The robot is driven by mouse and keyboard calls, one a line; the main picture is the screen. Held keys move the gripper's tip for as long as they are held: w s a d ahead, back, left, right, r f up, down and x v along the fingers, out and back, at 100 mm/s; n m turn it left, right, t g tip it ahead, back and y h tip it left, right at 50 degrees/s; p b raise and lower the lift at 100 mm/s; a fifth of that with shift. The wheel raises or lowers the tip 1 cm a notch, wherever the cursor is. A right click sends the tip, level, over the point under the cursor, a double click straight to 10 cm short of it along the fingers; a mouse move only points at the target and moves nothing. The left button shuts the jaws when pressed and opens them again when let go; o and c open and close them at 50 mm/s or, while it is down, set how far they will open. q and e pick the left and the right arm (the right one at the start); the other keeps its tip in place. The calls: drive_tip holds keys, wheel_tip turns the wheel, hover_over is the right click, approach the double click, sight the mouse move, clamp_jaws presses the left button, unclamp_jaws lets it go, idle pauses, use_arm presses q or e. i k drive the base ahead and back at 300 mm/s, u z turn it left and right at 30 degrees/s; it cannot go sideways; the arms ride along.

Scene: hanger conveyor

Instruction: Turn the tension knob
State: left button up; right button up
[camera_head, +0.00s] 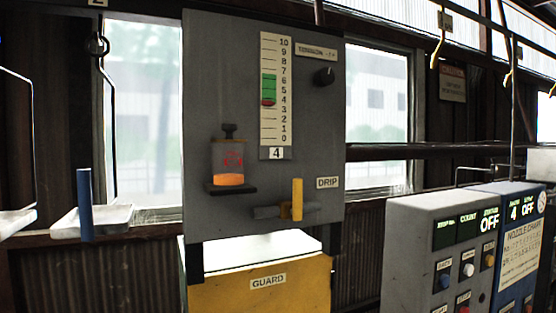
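The tension knob (324,77) is a small dark round knob at the upper right of a grey upright panel (220,60). A label (316,52) that seems to read "TENSION" sits just above it, its last characters too small to read. Left of the knob is a white vertical scale (275,90) numbered 0 to 10. Neither of my grippers is in view.
An oiler cup (227,160) with orange liquid and a yellow-handled drip valve (297,198) stick out below. A yellow guard (265,285) stands beneath. Grey and blue control boxes (415,215) are at right. Hanging trays (110,217) are at left. The space before the knob is clear.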

sight(324, 76)
drive_tip(key=u, duration=0.8)
drive_tip(key=k, duration=0.75)
drive_tip(key=z, duration=0.05)
